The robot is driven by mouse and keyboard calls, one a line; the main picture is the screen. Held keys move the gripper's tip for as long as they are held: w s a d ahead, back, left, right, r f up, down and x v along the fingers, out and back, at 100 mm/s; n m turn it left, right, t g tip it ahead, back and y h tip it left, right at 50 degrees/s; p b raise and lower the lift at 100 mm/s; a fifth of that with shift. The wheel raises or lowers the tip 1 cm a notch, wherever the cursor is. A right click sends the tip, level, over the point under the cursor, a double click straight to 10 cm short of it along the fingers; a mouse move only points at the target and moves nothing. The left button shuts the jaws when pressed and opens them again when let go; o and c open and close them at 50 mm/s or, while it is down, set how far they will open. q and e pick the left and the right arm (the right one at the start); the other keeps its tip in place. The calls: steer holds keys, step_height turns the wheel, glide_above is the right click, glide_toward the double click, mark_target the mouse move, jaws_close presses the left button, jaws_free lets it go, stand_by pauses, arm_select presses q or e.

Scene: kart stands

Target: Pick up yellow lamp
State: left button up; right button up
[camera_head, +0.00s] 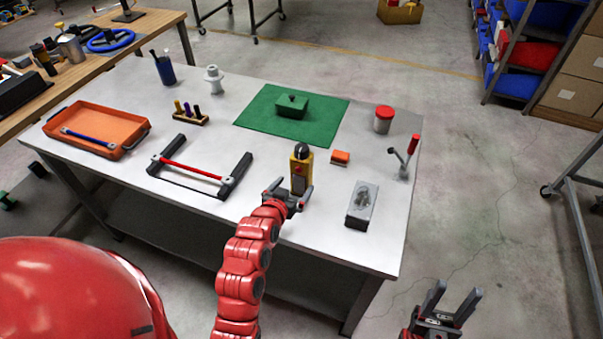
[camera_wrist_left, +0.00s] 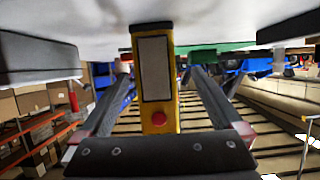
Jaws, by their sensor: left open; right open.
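The yellow lamp (camera_head: 301,168) has a dark top and stands upright near the front of the grey table (camera_head: 342,186). My left gripper (camera_head: 290,195) is open at the lamp's near side, low by the tabletop. In the left wrist view the lamp (camera_wrist_left: 156,80) shows a pale panel and a red button, and lies between the two spread fingers (camera_wrist_left: 160,105). A gap shows on both sides; I cannot tell how deep it sits between the fingers. My right gripper (camera_head: 452,300) is open and empty, off the table's front right side.
A grey box (camera_head: 361,206) and a small orange block (camera_head: 340,157) lie right of the lamp. A red-handled frame (camera_head: 200,170) lies left. A green mat (camera_head: 325,120) with a green box (camera_head: 291,106) is behind. A red-lidded jar (camera_head: 383,120) and red-handled lever (camera_head: 405,155) stand at right.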

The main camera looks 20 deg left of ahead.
mark_target(299, 185)
arm_select(q)
steer(key=shift+d+p+x, duration=0.2)
steer(key=shift+p+x, duration=0.55)
steer(key=shift+x, duration=0.25)
steer(key=shift+p+x, duration=0.55)
steer(key=shift+x, duration=0.5)
steer(key=shift+w+d+f, duration=0.15)
steer(key=shift+w+f, duration=0.35)
jaws_close()
